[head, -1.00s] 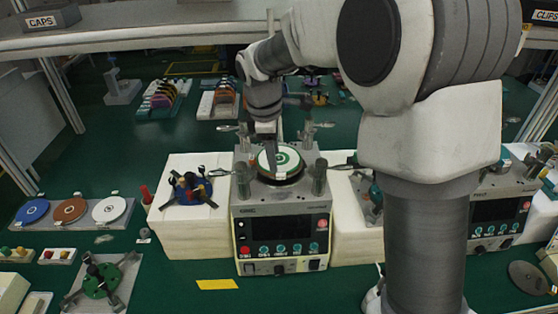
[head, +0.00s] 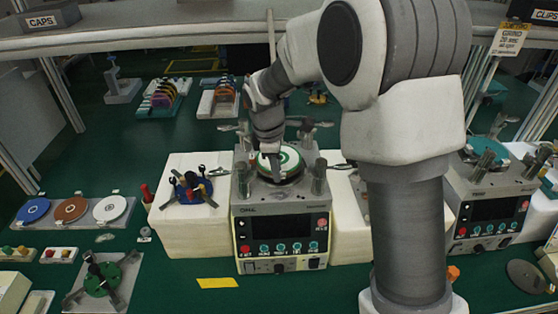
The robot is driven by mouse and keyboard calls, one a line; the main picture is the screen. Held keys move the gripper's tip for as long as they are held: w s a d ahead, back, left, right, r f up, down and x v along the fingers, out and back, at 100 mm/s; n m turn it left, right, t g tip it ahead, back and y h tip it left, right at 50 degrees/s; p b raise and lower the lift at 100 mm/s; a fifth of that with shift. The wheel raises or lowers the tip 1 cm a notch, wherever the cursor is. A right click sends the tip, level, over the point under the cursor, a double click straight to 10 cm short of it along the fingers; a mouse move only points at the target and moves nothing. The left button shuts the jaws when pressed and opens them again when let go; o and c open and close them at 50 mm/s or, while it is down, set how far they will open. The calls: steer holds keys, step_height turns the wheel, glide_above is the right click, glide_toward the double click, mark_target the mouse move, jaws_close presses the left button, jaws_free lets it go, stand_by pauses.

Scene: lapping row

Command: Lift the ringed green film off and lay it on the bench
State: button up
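The ringed green film (head: 291,159) is a white disc with green rings. It lies on the round platen on top of the middle lapping machine (head: 281,222). My gripper (head: 277,176) points down at the left part of the disc, with its tip at or just over the surface. The fingers look narrow and dark, and I cannot tell whether they are apart or pinching the film's edge. My wrist hides part of the disc's far left side. The green bench (head: 190,285) shows in front of the machine.
Metal posts (head: 319,178) stand around the platen. A blue fixture (head: 192,190) sits on a white block at the left. Blue, brown and white discs (head: 109,208) lie on a tray further left.

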jaws_close()
steer(key=shift+r, duration=0.15)
